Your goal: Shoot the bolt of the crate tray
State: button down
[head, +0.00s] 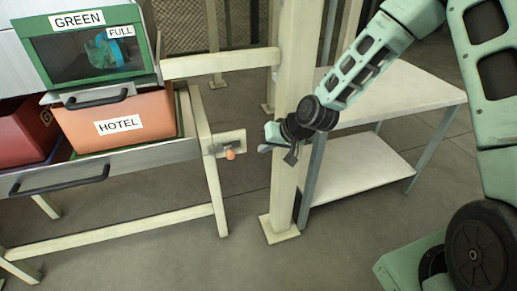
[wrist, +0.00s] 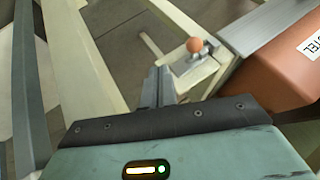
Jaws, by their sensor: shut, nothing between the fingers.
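The crate tray (head: 150,152) is a grey metal tray with a dark handle, holding an orange crate (head: 85,125) labelled HOTEL. At its right end, on the cream frame, is a bolt with a round orange knob (head: 230,154) on a pale plate. In the wrist view the knob (wrist: 194,45) stands up from the plate, near the tray's corner. My gripper (head: 266,149) is to the right of the knob in the head view, apart from it. In the wrist view its fingers (wrist: 158,75) are together and empty, left of and below the knob.
A green-fronted bin (head: 95,50) labelled GREEN and FULL sits above the orange crate. A red crate (head: 25,130) is at the left. A cream post (head: 287,130) stands close behind my gripper, with a white side table (head: 400,105) to its right. Floor before the post is clear.

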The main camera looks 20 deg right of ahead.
jog(key=v, duration=0.4)
jog(key=shift+p, duration=0.4)
jog(key=s+a+r+n+g+h, duration=0.1)
jog(key=s+a+r+n+g, duration=0.3)
jog(key=s+a, duration=0.5)
jog(key=s+d+r+n+g+h, duration=0.15)
jog(key=s+r, duration=0.35)
jog(key=s, duration=0.5)
jog(key=s+r+n+g+h, duration=0.1)
jog(key=s+r+n+h, duration=0.2)
jog(key=s, duration=0.8)
notch_tip(320, 180, up, 26)
jog(key=p, duration=2.4)
jog(key=shift+s+y, duration=0.15)
jog(key=shift+y, duration=0.3)
